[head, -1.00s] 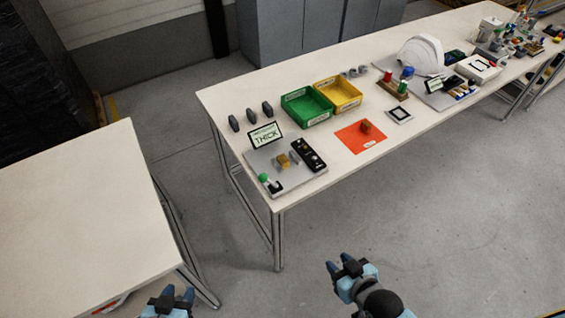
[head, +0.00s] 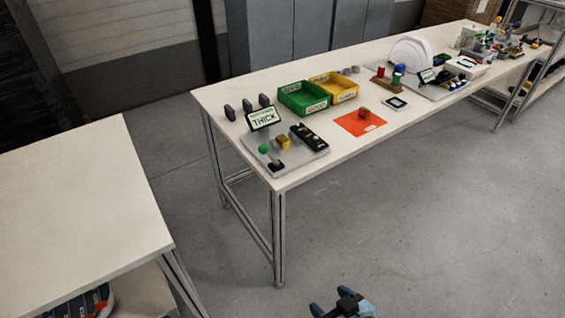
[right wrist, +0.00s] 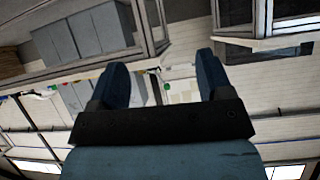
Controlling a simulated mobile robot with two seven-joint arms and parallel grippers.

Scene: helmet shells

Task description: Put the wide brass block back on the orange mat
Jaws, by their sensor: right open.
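A yellow brass-coloured block (head: 283,142) sits on the grey board at the near left end of the long table, beside a dark panel. A smaller-looking brownish block (head: 364,112) sits on the orange mat (head: 352,123). I cannot tell from here which block is the wide one. My right gripper (head: 331,301) is at the bottom edge of the head view, over the floor and well short of the table. In the right wrist view it is open (right wrist: 160,75) with nothing between its fingers. My left gripper is out of view.
A sign reading THICK (head: 264,118), a green-knobbed lever (head: 264,149) and a black panel (head: 309,137) are on or by the grey board (head: 287,160). Green (head: 303,98) and yellow (head: 335,87) bins stand behind. Another table (head: 75,205) is at left. Floor between is clear.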

